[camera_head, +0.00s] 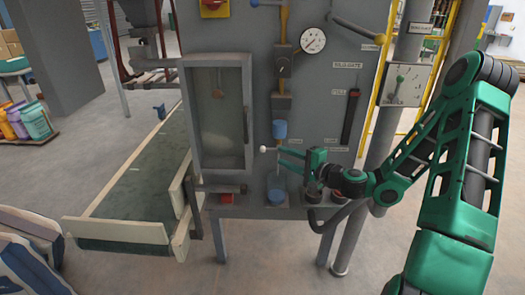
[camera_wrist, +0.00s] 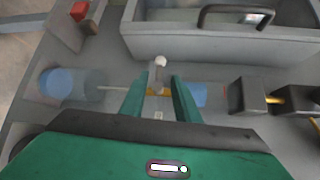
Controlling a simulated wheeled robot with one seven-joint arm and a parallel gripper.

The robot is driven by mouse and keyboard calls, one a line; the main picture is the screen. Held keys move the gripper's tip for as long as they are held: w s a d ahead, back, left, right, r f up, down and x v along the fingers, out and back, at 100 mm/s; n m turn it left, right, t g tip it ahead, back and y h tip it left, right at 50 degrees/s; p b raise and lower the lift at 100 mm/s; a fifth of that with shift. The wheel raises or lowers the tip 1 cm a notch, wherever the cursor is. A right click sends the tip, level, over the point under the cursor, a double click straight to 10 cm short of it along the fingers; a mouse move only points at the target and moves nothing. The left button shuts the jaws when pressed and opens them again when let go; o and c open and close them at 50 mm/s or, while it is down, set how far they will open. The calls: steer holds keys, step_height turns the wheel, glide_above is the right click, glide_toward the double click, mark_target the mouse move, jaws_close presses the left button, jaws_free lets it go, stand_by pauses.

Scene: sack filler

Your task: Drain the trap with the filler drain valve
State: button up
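The filler drain valve appears as a small lever with a white ball knob (camera_head: 263,149) on the grey cabinet front, between an upper blue cylinder (camera_head: 280,130) and a lower blue bowl (camera_head: 276,192). In the wrist view the white knob (camera_wrist: 161,61) stands just beyond my fingertips, on a short grey stem above a brassy fitting. My gripper (camera_head: 280,157) reaches in from the right. In the wrist view my gripper (camera_wrist: 159,82) is open, its green fingers on either side of the stem with gaps visible. Contact cannot be told. A clear blue bowl (camera_wrist: 68,84) lies left in the wrist view.
A framed window door (camera_head: 219,165) is left of the valve. A pressure gauge (camera_head: 313,40) is above right. A conveyor (camera_head: 135,195) runs at the left. Dark round fittings (camera_head: 350,183) sit below my wrist, close to it. Free floor lies in front.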

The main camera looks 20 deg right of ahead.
mark_target(269, 150)
steer(key=x, duration=1)
steer(key=shift+d, duration=0.15)
